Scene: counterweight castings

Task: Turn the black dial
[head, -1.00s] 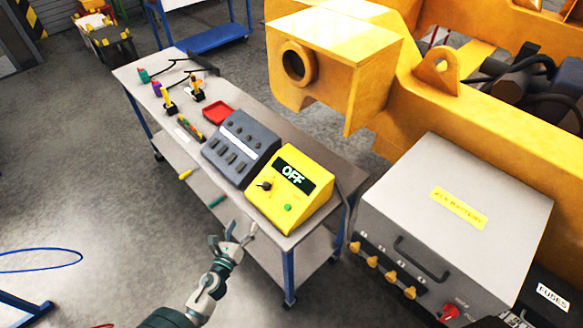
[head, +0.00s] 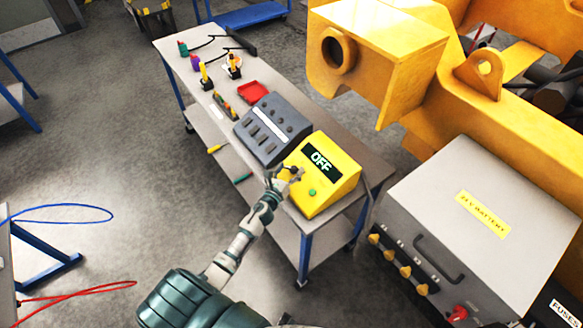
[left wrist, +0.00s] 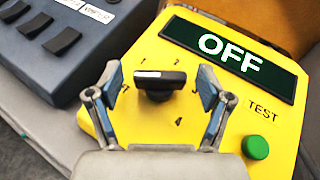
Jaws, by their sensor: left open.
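The black dial (left wrist: 159,84) is on the sloped face of the yellow tester (left wrist: 130,118), with numbers printed around it. Its bar handle lies roughly level across the left wrist view. The tester's display (left wrist: 230,52) reads OFF, and a green TEST button (left wrist: 255,147) sits below it. My left gripper (left wrist: 159,90) is open, its two fingers on either side of the dial with gaps to it. In the head view my left gripper (head: 285,173) is at the tester's left front and largely covers the dial. My right gripper is not in view.
A grey switch box (head: 270,130) stands close to the left of the yellow tester (head: 335,172) on the cart (head: 225,68). A red tray (head: 252,92) and several tools lie farther back. A grey battery box (head: 450,200) and a yellow machine frame (head: 385,45) stand to the right.

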